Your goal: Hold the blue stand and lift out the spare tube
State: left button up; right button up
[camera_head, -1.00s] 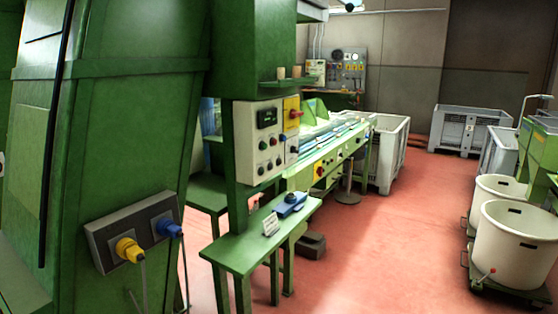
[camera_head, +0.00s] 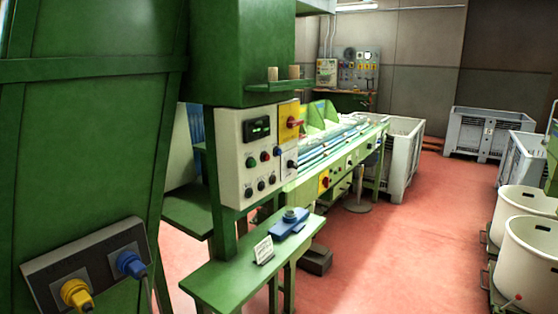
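A small blue stand (camera_head: 291,229) lies on the green side table (camera_head: 231,285) at the middle bottom of the head view. A round greyish piece (camera_head: 291,214) sits on top of it; it is too small to tell whether this is the spare tube. A white card (camera_head: 263,250) stands on the table just left of the stand. Neither of my grippers shows in the head view.
A tall green machine (camera_head: 90,130) with yellow and blue plugs fills the left. A control panel (camera_head: 258,150) hangs behind the table. White tubs (camera_head: 530,255) stand at the right. The red floor (camera_head: 420,230) between table and tubs is clear.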

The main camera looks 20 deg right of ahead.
aim_at(291, 187)
jog(key=i+l, duration=0.2)
jog(key=l, duration=0.15)
jog(key=i+l+u, duration=0.1)
jog(key=l, duration=0.25)
jog(key=i+l+u, duration=0.1)
jog(key=i+l, duration=0.3)
jog(key=l, duration=0.3)
jog(key=i+l+u, duration=0.1)
jog(key=l, duration=0.3)
jog(key=i+l, duration=0.2)
jog(key=l, duration=0.15)
jog(key=i+l+u, duration=0.15)
jog(key=l, duration=0.25)
